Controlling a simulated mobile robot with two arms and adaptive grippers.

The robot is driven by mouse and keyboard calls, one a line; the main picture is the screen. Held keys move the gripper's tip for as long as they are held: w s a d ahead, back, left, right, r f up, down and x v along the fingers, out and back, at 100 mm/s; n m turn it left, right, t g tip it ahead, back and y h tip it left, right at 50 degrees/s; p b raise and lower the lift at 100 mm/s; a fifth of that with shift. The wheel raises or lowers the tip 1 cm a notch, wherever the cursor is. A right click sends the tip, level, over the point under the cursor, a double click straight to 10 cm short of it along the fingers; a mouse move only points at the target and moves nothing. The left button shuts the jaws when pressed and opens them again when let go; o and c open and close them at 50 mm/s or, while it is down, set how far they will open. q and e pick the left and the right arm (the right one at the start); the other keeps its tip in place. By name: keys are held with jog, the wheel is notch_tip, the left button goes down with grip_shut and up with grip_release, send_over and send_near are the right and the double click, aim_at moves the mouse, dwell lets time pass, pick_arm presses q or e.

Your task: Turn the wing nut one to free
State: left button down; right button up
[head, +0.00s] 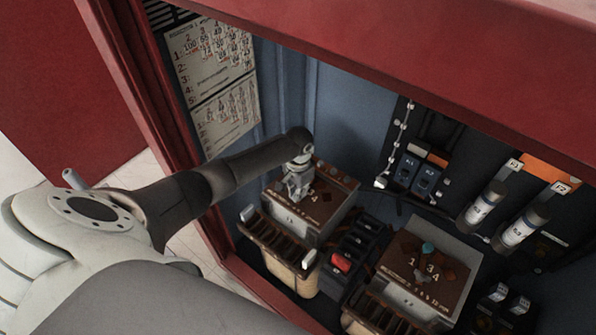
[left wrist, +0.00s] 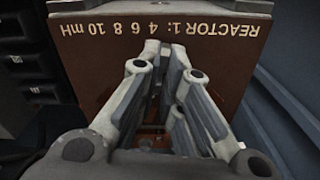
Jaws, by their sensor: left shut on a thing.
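My left gripper (head: 292,190) reaches down onto the brown top panel (head: 328,208) of the left transformer box. In the left wrist view its fingers (left wrist: 163,90) are close together over the same panel (left wrist: 95,62), which carries the upside-down lettering "REACTOR 1: 4 6 8 10 mH". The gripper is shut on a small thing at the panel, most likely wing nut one. The fingers hide the nut in both views, so its turn angle cannot be seen. My right gripper is not in view.
Between the boxes is a dark switch block with a red switch (head: 341,262). Red cabinet frame (head: 430,55) borders the opening. Labelled cylinders (head: 482,205) are at right.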

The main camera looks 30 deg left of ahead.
pick_arm(q)
jog(key=shift+s+d+f, duration=0.2)
jog(key=shift+s+f, duration=0.1)
jog(key=shift+f, duration=0.1)
jog(key=c, duration=1.6)
grip_release()
jog(key=shift+w+a, duration=0.15)
jog(key=shift+w, duration=0.05)
notch_tip(320, 180, up, 12)
jog(key=shift+w, duration=0.15)
jog(key=shift+r, duration=0.1)
